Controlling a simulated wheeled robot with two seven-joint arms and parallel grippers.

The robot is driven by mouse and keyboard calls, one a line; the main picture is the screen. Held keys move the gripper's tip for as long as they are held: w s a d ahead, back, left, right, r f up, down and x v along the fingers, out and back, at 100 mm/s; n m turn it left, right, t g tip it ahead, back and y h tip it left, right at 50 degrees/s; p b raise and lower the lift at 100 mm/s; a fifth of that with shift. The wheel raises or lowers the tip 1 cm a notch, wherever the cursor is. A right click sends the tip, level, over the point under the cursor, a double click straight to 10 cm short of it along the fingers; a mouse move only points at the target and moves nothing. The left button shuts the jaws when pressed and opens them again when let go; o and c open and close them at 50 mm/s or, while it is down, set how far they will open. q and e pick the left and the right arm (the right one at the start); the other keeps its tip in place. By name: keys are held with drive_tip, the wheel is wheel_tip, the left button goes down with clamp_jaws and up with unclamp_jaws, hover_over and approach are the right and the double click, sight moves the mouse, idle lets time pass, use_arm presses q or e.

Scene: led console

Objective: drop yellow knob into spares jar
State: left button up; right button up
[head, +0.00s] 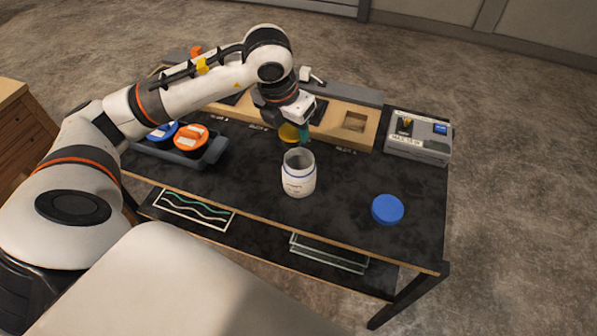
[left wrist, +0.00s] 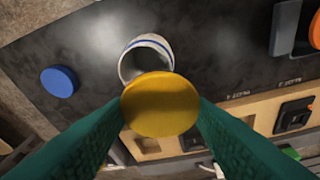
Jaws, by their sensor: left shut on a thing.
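The yellow knob (head: 289,133) is a round disc held by my left gripper (head: 303,134), above the back of the table. In the left wrist view the yellow knob (left wrist: 161,104) sits between the green fingertips, which are shut on it. The spares jar (head: 298,178) is white with a blue band, upright and open at the top, just in front of the knob in the head view. In the left wrist view the jar (left wrist: 148,58) lies just beyond the knob, which overlaps its lower edge. My right gripper is not in view.
A blue lid (head: 387,209) lies right of the jar on the dark table (head: 345,222). A grey tray (head: 205,160) with blue and orange round pieces stands left. A wooden slotted console (head: 345,125) runs along the back, with a grey box (head: 419,137) at its right.

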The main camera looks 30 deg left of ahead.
use_arm(q)
drive_tip(key=shift+f, duration=0.1)
drive_tip(key=o, duration=1.1)
drive_tip(key=v, duration=1.2)
